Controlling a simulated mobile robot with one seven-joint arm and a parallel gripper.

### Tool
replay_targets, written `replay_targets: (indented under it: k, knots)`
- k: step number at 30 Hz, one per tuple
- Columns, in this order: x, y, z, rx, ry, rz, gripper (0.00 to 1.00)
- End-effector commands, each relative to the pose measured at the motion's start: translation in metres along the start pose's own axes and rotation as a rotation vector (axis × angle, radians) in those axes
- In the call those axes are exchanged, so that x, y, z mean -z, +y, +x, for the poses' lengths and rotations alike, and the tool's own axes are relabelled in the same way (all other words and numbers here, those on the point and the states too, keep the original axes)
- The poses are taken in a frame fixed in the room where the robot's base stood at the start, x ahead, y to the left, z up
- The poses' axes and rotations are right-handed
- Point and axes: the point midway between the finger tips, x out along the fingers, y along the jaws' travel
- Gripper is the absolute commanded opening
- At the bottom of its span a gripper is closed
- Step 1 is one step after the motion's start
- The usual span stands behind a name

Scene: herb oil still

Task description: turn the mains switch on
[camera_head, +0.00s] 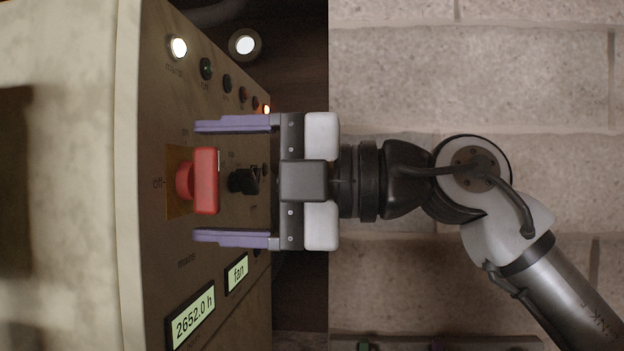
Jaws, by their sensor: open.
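The mains switch (206,181) is a red rotary knob on a yellow plate, on the beige control panel (155,290). Its grip bar stands upright in the picture. The word "off" is to its left and the word "mains" is below it. A small mark above it is too small to read surely. My gripper (200,182) is open, reaching in from the right. One purple finger is above the red knob and one below, with a gap on both sides. No contact with the knob shows.
A black knob (243,181) sits just right of the red one, between my fingers. Lamps (206,69) line the panel's top, the leftmost lit white. Two displays (191,315) are below, reading "2652.0 h" and "fan".

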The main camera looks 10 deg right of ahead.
Motion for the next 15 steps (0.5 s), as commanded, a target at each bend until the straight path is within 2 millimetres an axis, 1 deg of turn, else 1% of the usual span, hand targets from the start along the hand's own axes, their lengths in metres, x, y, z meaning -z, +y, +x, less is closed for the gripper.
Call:
replay_targets:
  k: [2,5,15]
  knots:
    - [-0.001,-0.001,-0.007,-0.002,-0.002,0.001,0.78]
    - [-0.001,-0.001,-0.022,-0.004,-0.003,0.0,0.78]
    - [-0.001,-0.001,-0.098,-0.005,-0.003,0.001,0.78]
